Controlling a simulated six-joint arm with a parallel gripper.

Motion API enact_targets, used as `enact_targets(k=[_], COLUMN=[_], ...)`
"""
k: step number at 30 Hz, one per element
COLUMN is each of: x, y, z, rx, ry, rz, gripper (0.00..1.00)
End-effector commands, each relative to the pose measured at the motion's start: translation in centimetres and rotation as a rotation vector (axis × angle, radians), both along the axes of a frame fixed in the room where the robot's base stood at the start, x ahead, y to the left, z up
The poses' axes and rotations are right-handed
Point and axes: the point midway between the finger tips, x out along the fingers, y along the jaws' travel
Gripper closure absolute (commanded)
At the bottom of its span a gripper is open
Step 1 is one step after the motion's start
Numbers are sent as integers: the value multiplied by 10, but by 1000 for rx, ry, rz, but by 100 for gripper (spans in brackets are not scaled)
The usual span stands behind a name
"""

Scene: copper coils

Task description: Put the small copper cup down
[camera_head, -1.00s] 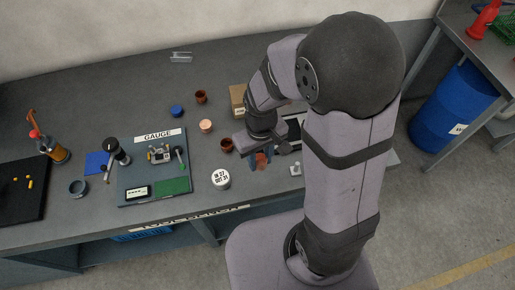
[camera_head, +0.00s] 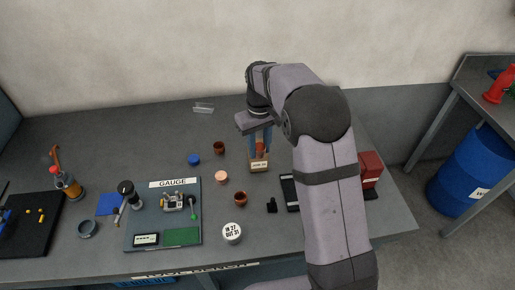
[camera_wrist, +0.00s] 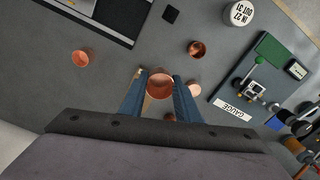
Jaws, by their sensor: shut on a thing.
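My gripper (camera_head: 260,141) is over the back middle of the bench, fingers pointing down, shut on a small copper cup (camera_wrist: 160,84). In the wrist view the cup sits between the two blue fingers with its open mouth showing. In the head view only a reddish sliver of the cup (camera_head: 260,149) shows between the fingers, just above a small cardboard box (camera_head: 259,166). I cannot tell whether the cup touches the box. Another copper cup (camera_wrist: 81,59) stands apart on the bench; my arm hides it in the head view.
More cups stand left of the box: a dark copper one (camera_head: 219,148), a brown one (camera_head: 240,199) and a pale pink round piece (camera_head: 222,177).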

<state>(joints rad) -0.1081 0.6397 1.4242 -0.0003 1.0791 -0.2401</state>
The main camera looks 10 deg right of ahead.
Motion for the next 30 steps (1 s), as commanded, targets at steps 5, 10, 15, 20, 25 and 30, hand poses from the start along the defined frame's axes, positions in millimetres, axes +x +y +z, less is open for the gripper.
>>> enact_targets(k=[5,10,15,20,25,30], x=[32,51,60,64,64,63], y=[-3,-6,-7,-8,-8,-8], z=[11,21,27,29,27,7], rx=[0,0,0,-1,0,0], ry=[-2,-2,-2,-1,0,3], rz=[17,31,39,43,44,44], gripper=[92,92,92,92,92,92])
